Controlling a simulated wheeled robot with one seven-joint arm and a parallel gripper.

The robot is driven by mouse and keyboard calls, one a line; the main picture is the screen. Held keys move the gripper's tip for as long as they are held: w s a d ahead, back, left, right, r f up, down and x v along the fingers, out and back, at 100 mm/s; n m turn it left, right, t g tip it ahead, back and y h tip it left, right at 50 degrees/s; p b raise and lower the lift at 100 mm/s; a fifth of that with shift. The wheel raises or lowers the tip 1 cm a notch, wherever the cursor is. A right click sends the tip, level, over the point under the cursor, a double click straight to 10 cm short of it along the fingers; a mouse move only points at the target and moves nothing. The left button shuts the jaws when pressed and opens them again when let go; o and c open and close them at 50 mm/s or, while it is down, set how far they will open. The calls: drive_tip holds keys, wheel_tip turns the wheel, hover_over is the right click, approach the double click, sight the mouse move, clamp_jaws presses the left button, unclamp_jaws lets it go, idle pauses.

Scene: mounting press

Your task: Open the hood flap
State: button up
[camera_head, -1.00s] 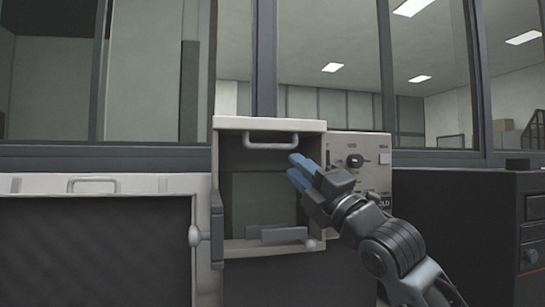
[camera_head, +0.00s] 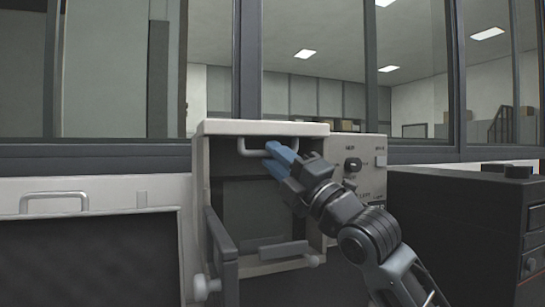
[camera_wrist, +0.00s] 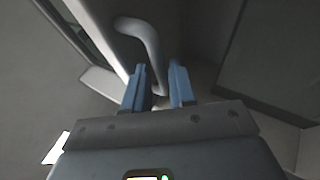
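The hood flap (camera_head: 225,128) is the pale upper part of the press housing, with a grey bar handle (camera_head: 248,152) on its front. My gripper (camera_head: 274,156) has blue fingers and reaches the handle from the lower right, covering part of the bar. In the wrist view the handle (camera_wrist: 142,32) curves down so that its lower end lies between the two fingers. The fingers (camera_wrist: 157,88) are apart, with a gap visible beside the bar. I cannot tell whether either finger touches it. The housing below the flap looks open at the front, with a dark inside.
A control panel (camera_head: 340,178) with a knob joins the housing on the right. A dark side door (camera_head: 218,245) with a pale knob hangs at the housing's lower left. A dark cabinet (camera_head: 440,225) stands to the right. Another pale-framed unit (camera_head: 110,195) with its own handle is at left.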

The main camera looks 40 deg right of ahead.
drive_tip(key=shift+c, duration=0.5)
clamp_jaws()
